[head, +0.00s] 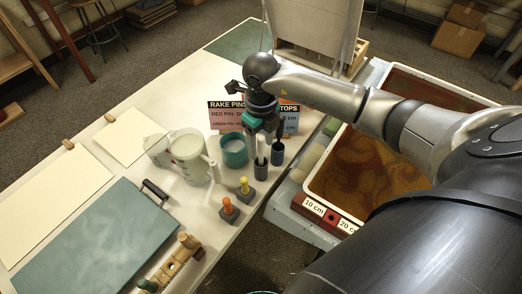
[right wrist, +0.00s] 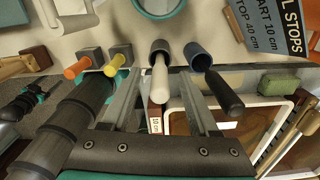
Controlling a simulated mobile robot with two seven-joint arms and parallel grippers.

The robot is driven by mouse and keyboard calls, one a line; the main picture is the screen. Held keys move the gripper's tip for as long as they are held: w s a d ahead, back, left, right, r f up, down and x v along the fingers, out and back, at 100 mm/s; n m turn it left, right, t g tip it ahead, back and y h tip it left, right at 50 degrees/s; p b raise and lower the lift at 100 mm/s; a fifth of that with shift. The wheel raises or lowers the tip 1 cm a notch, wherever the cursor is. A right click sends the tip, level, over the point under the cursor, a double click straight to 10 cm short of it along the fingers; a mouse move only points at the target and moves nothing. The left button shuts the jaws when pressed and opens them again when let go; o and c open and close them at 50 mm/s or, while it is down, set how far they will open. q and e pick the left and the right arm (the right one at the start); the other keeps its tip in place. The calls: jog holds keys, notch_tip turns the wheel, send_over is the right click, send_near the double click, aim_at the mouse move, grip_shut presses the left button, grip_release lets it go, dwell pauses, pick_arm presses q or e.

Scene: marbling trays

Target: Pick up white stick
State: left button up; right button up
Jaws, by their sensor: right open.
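The white stick (right wrist: 160,80) stands in a grey cup (right wrist: 159,47) in the right wrist view. Its upper part shows between the two fingers of my right gripper (right wrist: 160,88), which is open; no grip on the stick shows. In the head view my right gripper (head: 264,136) is above the grey cup (head: 259,172) and hides most or all of the stick. A black stick (right wrist: 223,92) stands in a blue cup (right wrist: 196,53) just beside, outside the right-hand finger.
A teal cup (head: 234,149), white jugs (head: 188,153) and orange (head: 228,206) and yellow-topped pins (head: 244,185) stand close by on the white table. A sign (head: 228,116) stands behind. A tray of orange marbled liquid (head: 372,165) is to the right. Blank sheets (head: 45,210) lie left.

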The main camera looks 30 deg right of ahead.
jog(key=shift+f, duration=0.85)
jog(key=shift+c, duration=0.3)
grip_shut()
